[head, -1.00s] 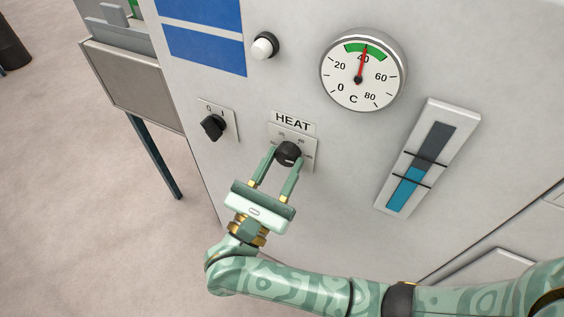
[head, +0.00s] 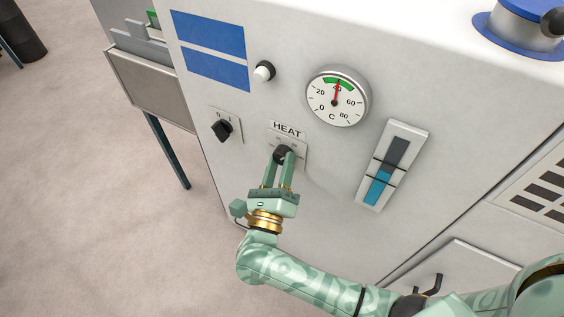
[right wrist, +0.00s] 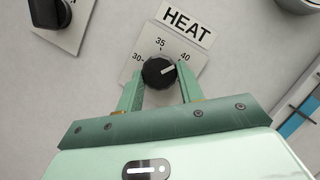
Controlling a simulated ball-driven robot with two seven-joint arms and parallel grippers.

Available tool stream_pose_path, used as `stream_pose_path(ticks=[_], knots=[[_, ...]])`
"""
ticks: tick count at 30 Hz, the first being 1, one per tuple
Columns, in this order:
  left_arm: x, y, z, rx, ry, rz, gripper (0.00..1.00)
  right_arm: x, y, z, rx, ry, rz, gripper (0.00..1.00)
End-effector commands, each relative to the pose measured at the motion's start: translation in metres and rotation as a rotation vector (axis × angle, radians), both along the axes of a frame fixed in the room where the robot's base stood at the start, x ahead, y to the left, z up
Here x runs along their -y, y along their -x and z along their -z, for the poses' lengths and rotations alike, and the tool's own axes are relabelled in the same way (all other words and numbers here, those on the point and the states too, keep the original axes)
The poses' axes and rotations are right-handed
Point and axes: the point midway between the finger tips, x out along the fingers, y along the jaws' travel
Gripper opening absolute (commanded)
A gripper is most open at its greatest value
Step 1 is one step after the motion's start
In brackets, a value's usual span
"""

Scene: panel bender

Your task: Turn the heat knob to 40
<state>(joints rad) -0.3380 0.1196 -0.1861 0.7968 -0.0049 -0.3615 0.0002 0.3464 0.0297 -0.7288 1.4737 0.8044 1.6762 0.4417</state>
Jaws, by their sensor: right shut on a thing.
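The black heat knob (head: 283,154) sits on a light plate under the HEAT label (head: 287,130) on the grey machine front. In the right wrist view the knob (right wrist: 158,72) has a white mark pointing right and slightly up, close to the direction of the 40. The marks 30, 35 and 40 show around it. My right gripper (head: 281,156) is shut on the knob, one finger on each side; its fingers also show in the right wrist view (right wrist: 159,86). The round gauge (head: 337,97) has its red needle near 40, in the green band. My left gripper is out of view.
A black switch (head: 222,129) sits left of the knob, and a white button (head: 264,71) above. A blue level indicator (head: 377,188) is to the right. A blue and silver part (head: 520,25) stands on top. Open floor lies left.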

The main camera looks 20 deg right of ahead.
Motion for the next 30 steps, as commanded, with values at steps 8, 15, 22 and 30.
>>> stream_pose_path(ticks=[8,15,22,30], knots=[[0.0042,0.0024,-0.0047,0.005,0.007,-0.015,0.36,-0.002,0.001,-0.0007,-0.046,0.036,-0.004,0.14],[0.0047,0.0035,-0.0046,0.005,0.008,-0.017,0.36,-0.0022,0.0008,0.0002,-0.052,0.041,-0.005,0.14],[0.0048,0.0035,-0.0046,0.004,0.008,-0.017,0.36,-0.0023,0.0008,0.0003,-0.051,0.041,-0.005,0.51],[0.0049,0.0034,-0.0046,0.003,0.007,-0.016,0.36,-0.001,0.0005,-0.0001,-0.049,0.04,-0.002,0.59]])
